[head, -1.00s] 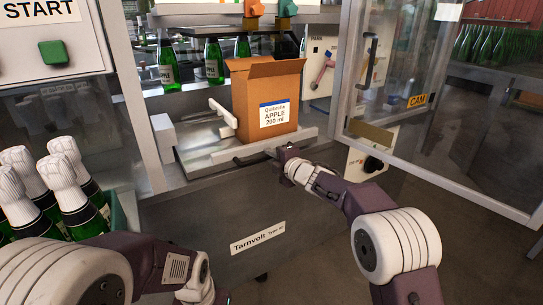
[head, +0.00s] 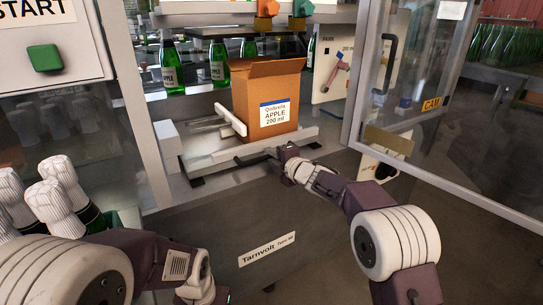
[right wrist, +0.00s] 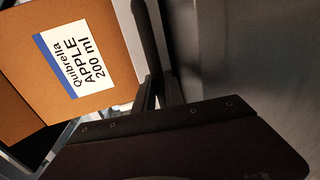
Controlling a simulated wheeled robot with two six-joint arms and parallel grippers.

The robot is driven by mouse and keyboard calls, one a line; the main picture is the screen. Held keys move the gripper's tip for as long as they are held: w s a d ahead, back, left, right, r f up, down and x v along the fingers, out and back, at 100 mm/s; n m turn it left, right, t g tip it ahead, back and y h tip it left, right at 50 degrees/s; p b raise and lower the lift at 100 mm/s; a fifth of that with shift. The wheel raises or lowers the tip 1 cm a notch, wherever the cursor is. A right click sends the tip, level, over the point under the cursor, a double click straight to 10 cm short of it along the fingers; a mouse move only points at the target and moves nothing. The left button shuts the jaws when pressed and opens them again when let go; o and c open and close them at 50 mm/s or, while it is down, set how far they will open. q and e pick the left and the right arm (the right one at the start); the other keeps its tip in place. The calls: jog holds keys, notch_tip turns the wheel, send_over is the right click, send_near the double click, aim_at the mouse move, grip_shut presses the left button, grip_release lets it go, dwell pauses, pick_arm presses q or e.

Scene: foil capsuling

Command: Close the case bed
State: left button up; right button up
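The case bed (head: 205,168) is a low metal carriage with a pale front bar, partly drawn out of the machine. A brown cardboard case (head: 259,90) labelled "Quibrella APPLE 200 ml" stands upright on it, flaps up. It also fills the left of the right wrist view (right wrist: 30,95). My right gripper (head: 279,154) is at the bed's front, its fingers closed around a dark bar handle (right wrist: 150,40) below the case.
A clear guard door (head: 420,100) stands open at right. A START panel with a green button (head: 44,58) is at upper left. White-capped bottles (head: 55,205) stand at lower left. Green bottles (head: 218,65) line up behind the bed. The grey Tarnvolt front panel (head: 215,235) lies below.

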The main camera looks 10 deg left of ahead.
jog(key=o, duration=0.4)
jog(key=shift+w+a+r, duration=0.1)
jog(key=shift+a+r, duration=0.05)
jog(key=shift+w, duration=0.1)
jog(key=v, duration=0.9)
